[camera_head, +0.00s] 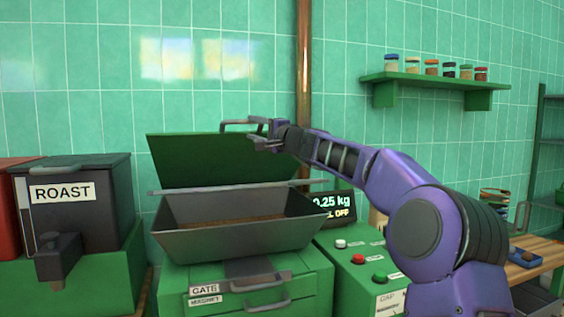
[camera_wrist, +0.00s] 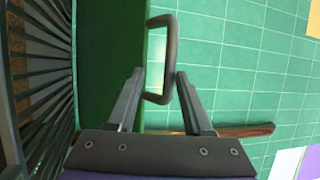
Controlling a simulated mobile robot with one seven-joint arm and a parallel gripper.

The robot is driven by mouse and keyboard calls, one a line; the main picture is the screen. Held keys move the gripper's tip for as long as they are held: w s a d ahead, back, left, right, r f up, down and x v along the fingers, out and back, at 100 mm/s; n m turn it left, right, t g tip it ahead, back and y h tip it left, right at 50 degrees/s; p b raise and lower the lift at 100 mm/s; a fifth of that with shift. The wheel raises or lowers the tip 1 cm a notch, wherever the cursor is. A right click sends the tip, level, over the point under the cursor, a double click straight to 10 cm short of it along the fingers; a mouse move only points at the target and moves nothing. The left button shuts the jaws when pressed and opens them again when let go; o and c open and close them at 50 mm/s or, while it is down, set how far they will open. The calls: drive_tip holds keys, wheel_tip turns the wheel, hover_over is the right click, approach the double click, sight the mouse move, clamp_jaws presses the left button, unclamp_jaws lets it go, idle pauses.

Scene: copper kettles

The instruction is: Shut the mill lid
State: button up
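The mill lid (camera_head: 205,163) is a dark green panel standing raised and tilted back behind the grey mill hopper (camera_head: 240,237), which has brown contents. A grey bracket handle (camera_head: 243,124) sits at the lid's top edge. My gripper (camera_head: 264,139) is at the right end of this handle. In the wrist view my gripper (camera_wrist: 158,74) has its fingers apart. The lower end of the handle (camera_wrist: 171,55) lies between them, with its bar close to the right fingertip. The left finger overlaps the green lid (camera_wrist: 110,45). Whether a finger touches the handle is unclear.
A copper pipe (camera_head: 304,80) runs up the tiled wall behind my gripper. A black ROAST bin (camera_head: 95,200) stands to the left. A display (camera_head: 333,208) and green button panel (camera_head: 362,272) are to the right. A shelf of jars (camera_head: 435,81) hangs at upper right.

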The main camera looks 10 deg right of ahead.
drive_tip(key=s+d+f, duration=0.6)
drive_tip(key=s+f, duration=0.1)
drive_tip(key=s, duration=0.1)
drive_tip(key=shift+d+f, duration=0.25)
drive_tip(key=shift+f, duration=0.05)
idle(0.9)
idle(0.3)
